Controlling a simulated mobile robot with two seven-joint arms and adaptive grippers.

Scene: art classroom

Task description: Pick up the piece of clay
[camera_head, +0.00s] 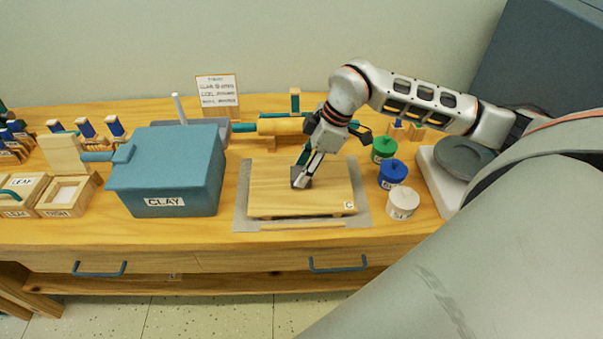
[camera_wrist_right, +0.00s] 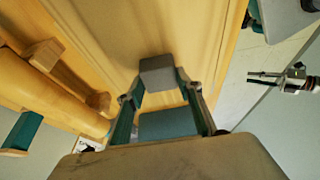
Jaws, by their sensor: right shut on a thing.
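My right gripper (camera_head: 306,164) points down over the wooden board (camera_head: 268,190) in the head view. It is shut on a small dark grey block, the piece of clay (camera_head: 301,179), at its fingertips. I cannot tell whether the clay touches the board or hangs just above it. In the right wrist view, the grey clay (camera_wrist_right: 157,72) shows at the far end of the gripper's fingers (camera_wrist_right: 160,92), against the pale wood. The blue lidded box labelled CLAY (camera_head: 196,180) stands left of the board.
Green (camera_head: 384,149), blue (camera_head: 393,173) and white (camera_head: 403,203) pots stand right of the board. A rolling pin (camera_head: 280,126) lies behind it. A thin wooden strip (camera_head: 303,226) lies in front. Small wooden boxes (camera_head: 68,196) stand at the left. A sign (camera_head: 218,91) stands behind.

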